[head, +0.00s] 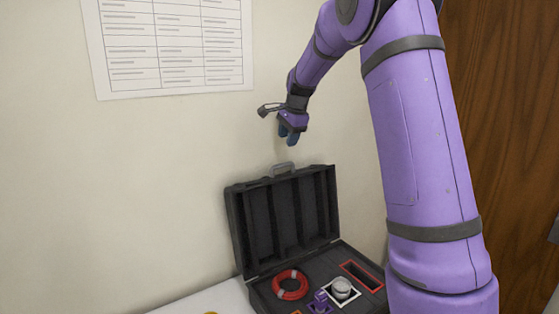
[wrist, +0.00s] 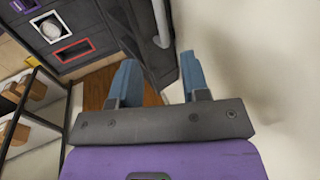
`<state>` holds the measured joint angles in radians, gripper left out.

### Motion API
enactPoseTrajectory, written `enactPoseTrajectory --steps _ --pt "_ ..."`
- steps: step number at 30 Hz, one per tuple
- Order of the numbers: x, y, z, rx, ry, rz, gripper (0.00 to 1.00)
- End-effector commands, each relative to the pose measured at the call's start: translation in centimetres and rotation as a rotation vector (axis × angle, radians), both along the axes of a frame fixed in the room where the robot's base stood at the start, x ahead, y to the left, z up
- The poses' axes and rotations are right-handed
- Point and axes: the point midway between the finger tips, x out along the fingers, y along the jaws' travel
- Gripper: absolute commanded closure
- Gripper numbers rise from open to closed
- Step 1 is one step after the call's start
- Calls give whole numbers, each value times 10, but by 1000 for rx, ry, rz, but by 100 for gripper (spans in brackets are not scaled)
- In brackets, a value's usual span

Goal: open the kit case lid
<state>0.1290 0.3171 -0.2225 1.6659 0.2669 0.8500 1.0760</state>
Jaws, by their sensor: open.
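The black kit case (head: 250,235) stands on the white table against the wall in the head view. Its lid (head: 285,215) is raised, leaning back upright near the wall, with its ribbed inside facing me. A grey handle (head: 283,168) shows at the lid's top edge. My gripper (head: 290,137) is above the lid and handle, apart from them in the head view. In the wrist view my gripper (wrist: 160,82) has its two blue fingers spread with nothing between them. Part of the case (wrist: 90,35) shows beyond the fingers.
The case base holds a red coil (head: 290,285), a round white item (head: 341,288) in a white-framed slot, a purple item (head: 320,302) and a red-framed slot (head: 362,276). A shelf rack with boxes (wrist: 15,110) stands at left in the wrist view. The wall is close behind.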

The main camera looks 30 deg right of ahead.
Motion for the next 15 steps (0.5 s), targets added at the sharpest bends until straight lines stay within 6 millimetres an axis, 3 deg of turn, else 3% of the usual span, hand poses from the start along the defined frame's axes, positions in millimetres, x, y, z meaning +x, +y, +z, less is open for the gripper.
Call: enactPoseTrajectory --steps 7,15 --pt "2 1 -14 -12 -7 2 58" --pt "19 2 -58 -13 -6 3 58"
